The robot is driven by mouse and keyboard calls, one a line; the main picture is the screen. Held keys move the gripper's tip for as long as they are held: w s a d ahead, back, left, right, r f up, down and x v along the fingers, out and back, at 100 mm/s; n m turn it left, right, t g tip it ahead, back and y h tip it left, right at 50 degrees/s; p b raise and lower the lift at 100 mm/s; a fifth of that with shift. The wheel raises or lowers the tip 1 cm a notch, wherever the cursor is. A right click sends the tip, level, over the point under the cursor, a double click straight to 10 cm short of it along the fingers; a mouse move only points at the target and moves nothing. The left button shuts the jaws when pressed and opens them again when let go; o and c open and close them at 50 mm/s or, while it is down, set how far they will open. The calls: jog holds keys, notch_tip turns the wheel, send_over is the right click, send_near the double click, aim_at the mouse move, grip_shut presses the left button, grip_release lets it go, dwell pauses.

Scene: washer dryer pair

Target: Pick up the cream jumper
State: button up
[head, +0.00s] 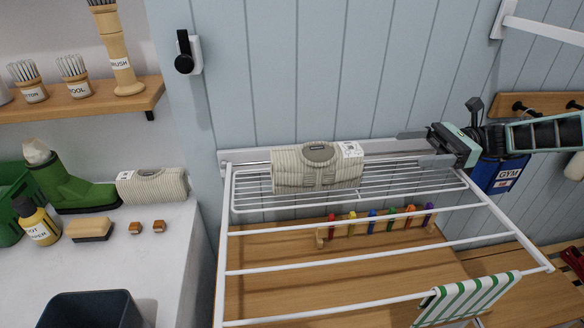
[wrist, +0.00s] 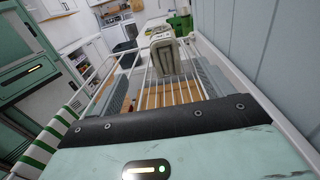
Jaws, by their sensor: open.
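A folded, ribbed cream jumper (head: 315,168) with a white tag lies on the wire shelf at the back of the white drying rack (head: 347,228), by the wall. It also shows in the wrist view (wrist: 171,58), ahead of the jaws. My gripper (head: 411,149) is to the right of this jumper, pointing left at it. Its jaws are open and empty, with a gap between them and the jumper. A similar folded cream knit (head: 152,187) with a white tag lies on the counter at the left.
A green boot (head: 80,190), yellow bottle (head: 38,222) and brush (head: 90,229) stand on the left counter. A green-striped cloth (head: 470,298) hangs on the rack's front right. A blue GYM bag (head: 497,174) hangs behind my gripper. The wall runs close behind the rack.

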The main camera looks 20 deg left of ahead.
jog(key=p, duration=0.5)
send_near(335, 154)
jog(key=a, duration=0.3)
jog(key=shift+s+a+f, duration=0.25)
jog(key=shift+s+f, duration=0.05)
jog(key=shift+f, duration=0.05)
jog(key=p+x, duration=0.2)
jog(key=x, duration=0.1)
jog(key=p+x, duration=0.1)
jog(key=x, duration=0.1)
jog(key=shift+w+a+f+p, duration=0.1)
jog(key=shift+w+f+p, duration=0.1)
jog(key=shift+f+p, duration=0.1)
jog(key=shift+s+a+f, duration=0.2)
jog(key=shift+s+a, duration=0.05)
jog(key=shift+a, duration=0.2)
jog(key=c, duration=1.3)
jog(key=shift+c, duration=0.3)
jog(key=shift+r, duration=0.15)
